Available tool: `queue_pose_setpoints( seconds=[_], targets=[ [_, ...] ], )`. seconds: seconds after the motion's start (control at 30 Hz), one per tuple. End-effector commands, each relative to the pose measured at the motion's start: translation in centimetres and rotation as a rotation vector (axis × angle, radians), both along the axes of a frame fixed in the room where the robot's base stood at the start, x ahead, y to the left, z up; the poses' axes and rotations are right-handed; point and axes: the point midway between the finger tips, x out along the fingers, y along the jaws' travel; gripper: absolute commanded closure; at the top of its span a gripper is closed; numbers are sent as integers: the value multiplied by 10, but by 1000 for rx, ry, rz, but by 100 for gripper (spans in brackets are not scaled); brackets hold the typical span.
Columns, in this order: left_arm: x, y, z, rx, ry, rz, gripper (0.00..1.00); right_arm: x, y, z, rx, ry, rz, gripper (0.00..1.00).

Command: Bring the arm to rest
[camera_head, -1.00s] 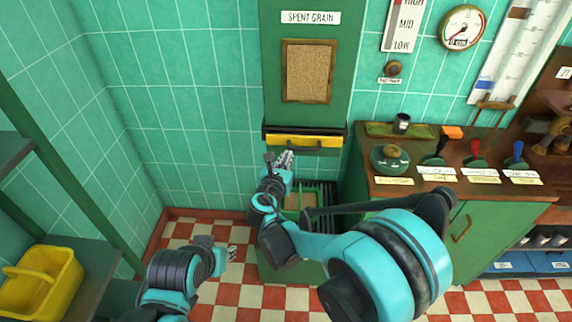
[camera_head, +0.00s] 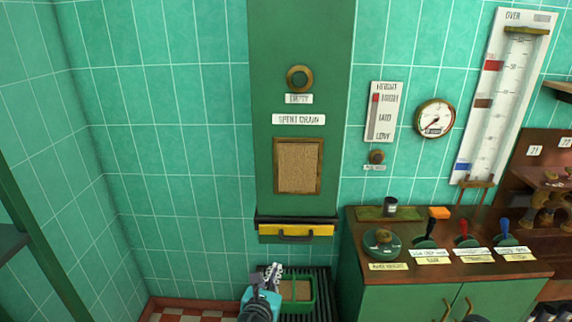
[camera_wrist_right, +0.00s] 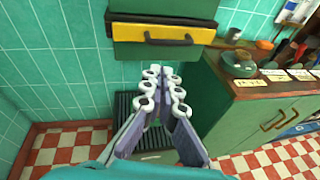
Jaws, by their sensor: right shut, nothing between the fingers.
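My right gripper (camera_head: 273,272) is low in the head view, beside a green tray (camera_head: 313,300) with brown contents that stands on a dark slatted stand. Its fingers are shut with nothing between them. In the right wrist view the gripper (camera_wrist_right: 162,90) points toward the green cabinet with the yellow drawer front (camera_wrist_right: 152,34), apart from it. Most of my right arm is below the head view's lower edge. My left gripper is out of view.
A tall green spent grain panel (camera_head: 262,185) stands above the yellow drawer (camera_head: 296,230). At right, a wooden counter (camera_head: 400,274) holds a round green knob, a dark cup and several levers. Tiled wall lies left; a green shelf post (camera_head: 45,255) is at far left.

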Motion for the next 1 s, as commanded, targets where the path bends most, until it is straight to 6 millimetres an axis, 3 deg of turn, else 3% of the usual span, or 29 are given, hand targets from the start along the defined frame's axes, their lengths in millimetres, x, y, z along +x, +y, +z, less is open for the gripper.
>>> queue_pose_setpoints(
  seconds=[0.13, 0.27, 0.4, 0.5, 0.7, 0.83, 1.0],
  targets=[
    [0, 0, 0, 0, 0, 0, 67, -9, -66, 3, 350, 58, -183, 100],
    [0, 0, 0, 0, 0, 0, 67, -38, -131, -1, 801, 88, -441, 100],
    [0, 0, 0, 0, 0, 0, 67, -84, -183, -7, 1289, 66, -759, 100],
    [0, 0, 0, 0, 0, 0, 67, -122, -206, -12, 1627, 17, -999, 100],
    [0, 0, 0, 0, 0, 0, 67, -181, -221, -21, 2172, -120, -1416, 100],
    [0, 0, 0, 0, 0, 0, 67, -200, -220, -23, 2365, -183, -1575, 100],
    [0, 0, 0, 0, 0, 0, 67, -206, -218, -23, 2444, -211, -1641, 100]
  ],
)
